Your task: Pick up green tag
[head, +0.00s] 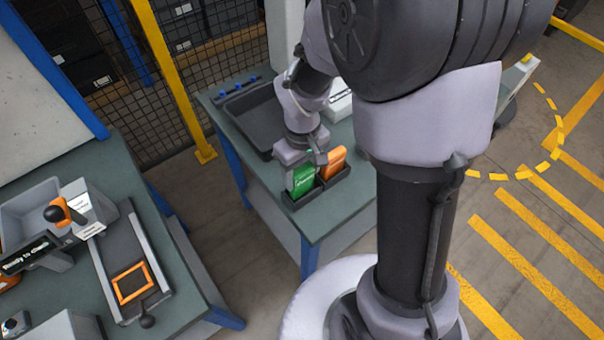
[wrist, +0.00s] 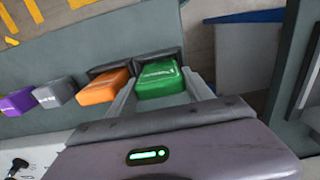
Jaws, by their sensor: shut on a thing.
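The green tag (head: 302,180) stands in the end slot of a dark holder on the far table in the head view. It also shows in the wrist view (wrist: 158,78), between the two fingers of my gripper (wrist: 160,92). In the head view my gripper (head: 303,160) is right above the holder, over the green tag. It is shut on the green tag, whose lower part seems still within the holder slot. How deep the tag sits in the slot is hidden.
An orange tag (wrist: 103,88) stands close beside the green one. Grey (wrist: 54,93) and purple (wrist: 17,102) tags stand farther along. A dark tray (head: 262,118) lies behind on the same table. Another table with an orange frame (head: 118,293) is at left.

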